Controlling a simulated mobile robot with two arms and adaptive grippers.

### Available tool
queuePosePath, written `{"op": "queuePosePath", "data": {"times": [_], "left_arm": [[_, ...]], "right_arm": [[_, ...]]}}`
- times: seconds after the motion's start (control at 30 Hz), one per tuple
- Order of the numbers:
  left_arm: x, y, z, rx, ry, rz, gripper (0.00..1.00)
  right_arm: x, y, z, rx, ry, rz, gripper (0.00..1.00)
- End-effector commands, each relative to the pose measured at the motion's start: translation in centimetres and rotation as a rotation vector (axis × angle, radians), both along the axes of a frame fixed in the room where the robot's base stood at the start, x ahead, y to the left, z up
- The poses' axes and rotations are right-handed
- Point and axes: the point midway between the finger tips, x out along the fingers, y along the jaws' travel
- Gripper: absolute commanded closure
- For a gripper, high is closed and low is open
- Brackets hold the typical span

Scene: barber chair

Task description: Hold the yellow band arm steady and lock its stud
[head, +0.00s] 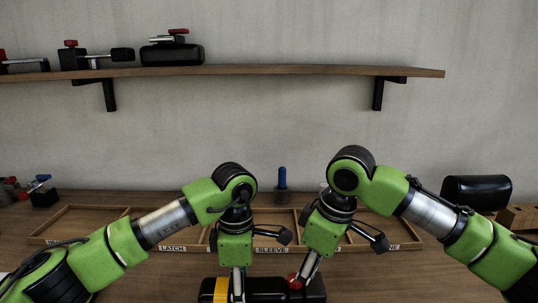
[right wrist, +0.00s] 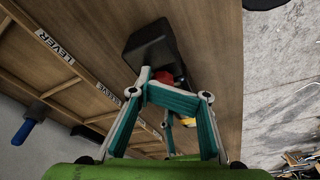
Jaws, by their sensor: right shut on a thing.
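A black part with a yellow band (head: 221,289), which looks like the yellow band arm, lies at the bottom centre of the head view. A red stud (head: 293,281) sits on its right half; red also shows in the right wrist view (right wrist: 165,77), beside a dark block (right wrist: 150,43). My right gripper (head: 300,282) reaches down at the stud and is shut on it, its tips partly hiding it. My left gripper (head: 238,287) points straight down at the part, just right of the yellow band. Its fingers look close together, but its grip is not clear.
A wooden tray (head: 172,248) with labelled compartments lies behind the grippers. A blue-handled tool (head: 282,178) stands behind it. A shelf (head: 260,71) with several black, red-knobbed devices hangs above. A black cushion-like thing (head: 476,190) is at right. Bare table shows at front left and right.

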Motion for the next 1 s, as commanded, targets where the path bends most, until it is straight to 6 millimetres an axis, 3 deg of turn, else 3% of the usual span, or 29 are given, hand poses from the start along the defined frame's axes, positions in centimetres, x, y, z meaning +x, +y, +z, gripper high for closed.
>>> {"op": "queuePosePath", "data": {"times": [1.0], "left_arm": [[0.2, -0.3, 0.2, -0.008, -0.007, 0.005, 0.93]], "right_arm": [[-1.3, 1.2, 0.0, 0.007, 0.001, 0.015, 1.0]]}}
